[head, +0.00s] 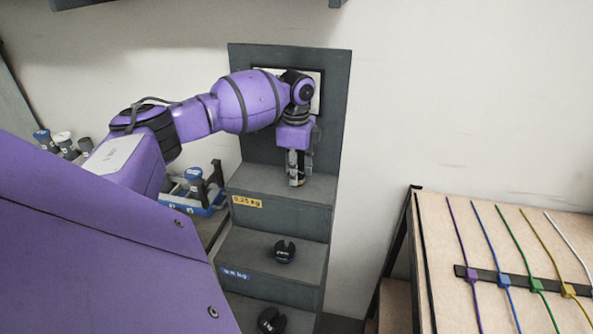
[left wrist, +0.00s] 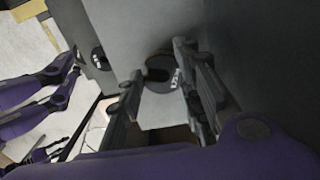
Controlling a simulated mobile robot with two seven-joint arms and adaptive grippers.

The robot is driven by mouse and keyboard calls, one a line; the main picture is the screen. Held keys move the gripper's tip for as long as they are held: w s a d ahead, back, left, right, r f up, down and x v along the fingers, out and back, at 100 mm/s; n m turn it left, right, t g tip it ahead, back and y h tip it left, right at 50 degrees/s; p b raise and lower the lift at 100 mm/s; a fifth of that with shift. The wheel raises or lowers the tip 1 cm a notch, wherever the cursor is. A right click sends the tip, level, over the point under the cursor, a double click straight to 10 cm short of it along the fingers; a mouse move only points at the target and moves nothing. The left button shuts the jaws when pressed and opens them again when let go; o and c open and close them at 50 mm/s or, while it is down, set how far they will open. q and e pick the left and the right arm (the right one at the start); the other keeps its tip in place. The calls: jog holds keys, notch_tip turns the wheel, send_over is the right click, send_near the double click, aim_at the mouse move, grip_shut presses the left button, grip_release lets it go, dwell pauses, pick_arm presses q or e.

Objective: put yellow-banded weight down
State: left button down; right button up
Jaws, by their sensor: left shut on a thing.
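My left gripper (head: 298,178) points down just above the top step of a dark grey stepped stand (head: 275,188). In the left wrist view, its two fingers (left wrist: 164,98) are on either side of a black slotted disc weight (left wrist: 160,88) with white print, and are shut on it. The fingers mostly hide this weight in the head view. I cannot make out a yellow band on it, nor whether it touches the step. The top step has a yellow label (head: 247,201) on its front edge.
A black slotted weight (head: 285,251) lies on the middle step, which has a blue label (head: 234,273). Another weight (head: 271,320) lies on the lower step. A blue rack (head: 197,200) stands left of the stand. A board with coloured cables (head: 500,250) is at the right.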

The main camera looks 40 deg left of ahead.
pick_arm(q)
jog(key=shift+r, duration=0.1)
jog(key=c, duration=1.3)
grip_release()
jog(key=shift+o, duration=0.2)
notch_tip(320, 180, up, 12)
